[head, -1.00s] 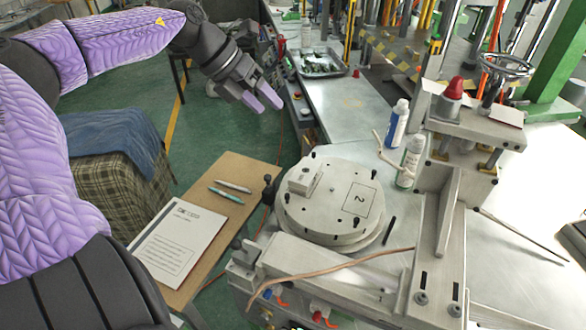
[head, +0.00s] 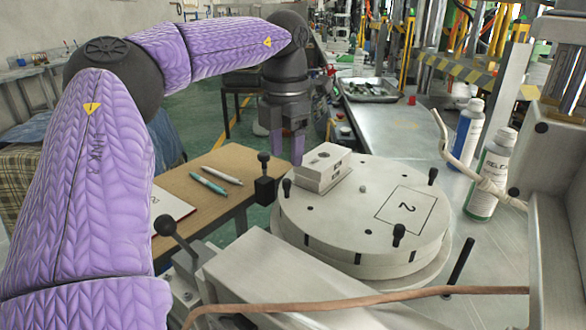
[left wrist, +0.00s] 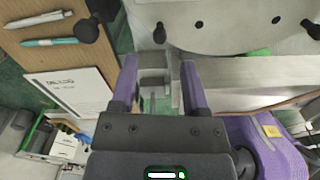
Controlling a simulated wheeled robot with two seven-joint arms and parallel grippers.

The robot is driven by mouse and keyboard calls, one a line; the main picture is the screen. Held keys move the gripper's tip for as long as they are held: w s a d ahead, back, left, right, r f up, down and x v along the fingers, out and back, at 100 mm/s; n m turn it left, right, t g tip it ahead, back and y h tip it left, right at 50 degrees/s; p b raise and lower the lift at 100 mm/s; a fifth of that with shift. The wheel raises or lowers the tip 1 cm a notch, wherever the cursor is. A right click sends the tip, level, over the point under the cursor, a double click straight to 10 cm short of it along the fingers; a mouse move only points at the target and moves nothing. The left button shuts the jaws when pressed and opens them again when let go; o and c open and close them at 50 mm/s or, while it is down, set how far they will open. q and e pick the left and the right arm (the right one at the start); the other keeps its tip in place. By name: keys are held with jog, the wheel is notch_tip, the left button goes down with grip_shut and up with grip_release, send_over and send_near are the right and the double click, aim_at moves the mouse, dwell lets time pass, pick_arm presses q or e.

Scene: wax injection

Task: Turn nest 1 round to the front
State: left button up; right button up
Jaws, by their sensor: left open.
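The round grey turntable (head: 335,225) lies flat on the machine table, with a framed "2" (head: 407,208) on its front right. A metal block with a hole (head: 322,165) sits on its back left. Several black pegs stand around the rim. No "1" mark is legible. My left gripper (head: 287,154) points down just beyond the turntable's back left edge, left of the block. In the left wrist view its two purple fingers (left wrist: 159,66) are apart with nothing between them, and the turntable (left wrist: 240,22) is at the upper right. My right gripper is not in view.
A wooden side table (head: 215,165) with two pens and a paper stands left. Black-knobbed levers (head: 165,226) stick up at the front left. Two bottles (head: 492,175) stand right, near the press column. A brown hose (head: 350,303) crosses in front. A tray (head: 368,90) lies behind.

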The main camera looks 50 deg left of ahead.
aim_at(287, 184)
pick_arm(q)
notch_tip(287, 184, down, 6)
jog(key=shift+f+b, duration=0.15)
jog(key=shift+b, duration=0.85)
jog(key=shift+f, duration=0.45)
grip_shut()
